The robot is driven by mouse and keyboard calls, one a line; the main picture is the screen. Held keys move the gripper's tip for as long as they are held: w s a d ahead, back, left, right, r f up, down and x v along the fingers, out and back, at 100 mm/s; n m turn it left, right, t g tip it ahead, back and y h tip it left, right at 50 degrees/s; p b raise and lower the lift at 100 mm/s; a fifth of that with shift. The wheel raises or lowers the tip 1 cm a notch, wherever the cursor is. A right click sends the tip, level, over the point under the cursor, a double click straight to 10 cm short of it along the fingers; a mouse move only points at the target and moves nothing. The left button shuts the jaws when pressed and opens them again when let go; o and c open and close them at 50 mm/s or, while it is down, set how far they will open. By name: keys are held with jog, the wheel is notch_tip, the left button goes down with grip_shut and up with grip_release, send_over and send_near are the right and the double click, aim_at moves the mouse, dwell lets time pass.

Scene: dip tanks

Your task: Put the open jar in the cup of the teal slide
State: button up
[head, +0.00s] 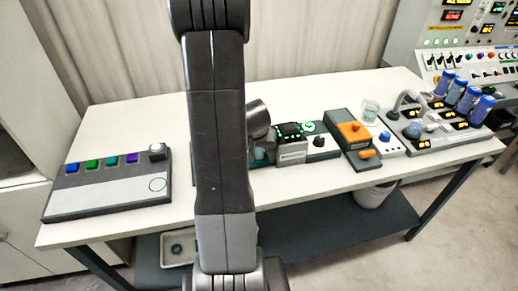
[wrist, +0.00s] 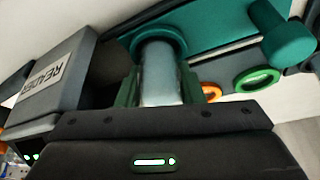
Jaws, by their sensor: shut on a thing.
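In the wrist view my gripper (wrist: 166,92) is shut on a clear, pale jar (wrist: 160,78), with a green finger on each side of it. The far end of the jar meets the round dark-teal cup (wrist: 180,45) of the teal slide (wrist: 215,28). The jar's end looks to be at or inside the cup's rim; how deep it sits I cannot tell. A teal knob (wrist: 287,42) stands on the slide. In the head view my arm hides the gripper and jar; a bit of teal (head: 262,153) shows beside it.
A grey block marked READER (wrist: 55,75) stands close left of the jar in the wrist view. Green (wrist: 257,79) and orange (wrist: 211,90) rings lie to the right.

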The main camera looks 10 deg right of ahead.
jog(key=shift+f+b, duration=0.2)
jog(key=shift+b, duration=0.1)
jog(key=shift+s+f+b, duration=0.3)
jog(key=shift+f+b, duration=0.15)
jog(key=shift+b, duration=0.1)
jog(key=o, duration=1)
jog(key=shift+s+a, duration=0.1)
jog(key=shift+s, duration=0.05)
jog(key=shift+r+p, duration=0.55)
jog(key=shift+p, duration=0.3)
jog(key=shift+o, duration=0.4)
jog(key=w+v, duration=0.1)
jog(key=v, duration=1.1)
jog(key=shift+r, duration=0.15)
